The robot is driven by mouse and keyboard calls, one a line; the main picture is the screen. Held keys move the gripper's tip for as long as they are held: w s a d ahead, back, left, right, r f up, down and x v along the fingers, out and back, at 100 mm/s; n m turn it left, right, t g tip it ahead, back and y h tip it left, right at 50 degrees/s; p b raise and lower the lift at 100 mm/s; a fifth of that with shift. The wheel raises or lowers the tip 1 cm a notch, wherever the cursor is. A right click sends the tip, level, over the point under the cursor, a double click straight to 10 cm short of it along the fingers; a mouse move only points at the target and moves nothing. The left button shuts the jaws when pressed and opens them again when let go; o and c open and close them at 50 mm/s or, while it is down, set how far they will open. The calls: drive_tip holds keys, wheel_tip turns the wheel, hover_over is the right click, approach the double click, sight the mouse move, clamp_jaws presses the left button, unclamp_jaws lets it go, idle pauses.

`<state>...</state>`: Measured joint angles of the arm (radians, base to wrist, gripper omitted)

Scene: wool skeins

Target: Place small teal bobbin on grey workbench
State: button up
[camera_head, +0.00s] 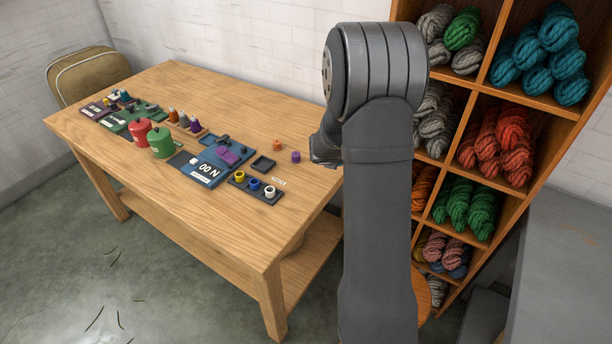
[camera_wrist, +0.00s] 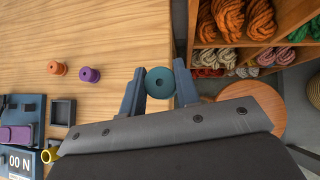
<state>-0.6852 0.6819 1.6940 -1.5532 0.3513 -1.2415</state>
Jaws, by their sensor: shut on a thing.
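The small teal bobbin (camera_wrist: 160,82) shows in the wrist view between the two fingers of my gripper (camera_wrist: 158,84), which is shut on it. From above, the bobbin appears near the right edge of the wooden table (camera_wrist: 110,30); its height over the table is hard to tell. In the head view my gripper (camera_head: 325,150) is mostly hidden behind my arm, and the bobbin cannot be seen. A grey flat-topped surface (camera_head: 570,250), probably the grey workbench, stands at the right of the head view, away from my gripper.
An orange bobbin (camera_wrist: 58,69) and a purple bobbin (camera_wrist: 89,74) stand on the table left of my gripper. Trays, red and green canisters (camera_head: 162,142) and spools fill the table's middle. A wooden shelf (camera_head: 480,85) of wool skeins and a round stool (camera_wrist: 262,105) are to the right.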

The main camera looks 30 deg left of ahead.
drive_tip(key=a+f, duration=0.2)
drive_tip(key=a, duration=0.1)
drive_tip(key=s+a+f, duration=0.1)
drive_tip(key=a+f, duration=0.1)
drive_tip(key=a, duration=0.2)
drive_tip(key=a+f, duration=0.2)
drive_tip(key=a, duration=0.1)
drive_tip(key=shift+s+a+f, duration=0.25)
drive_tip(key=shift+s, duration=0.1)
drive_tip(key=shift+a+f, duration=0.1)
drive_tip(key=shift+f, duration=1.75)
drive_tip(key=shift+f, duration=0.2)
drive_tip(key=o, duration=1)
drive_tip(key=shift+o, duration=0.2)
drive_tip(key=v, duration=1.6)
drive_tip(key=shift+s, duration=0.2)
drive_tip(key=shift+o, duration=0.4)
drive_tip(key=shift+s+r, duration=0.4)
drive_tip(key=shift+r, duration=0.05)
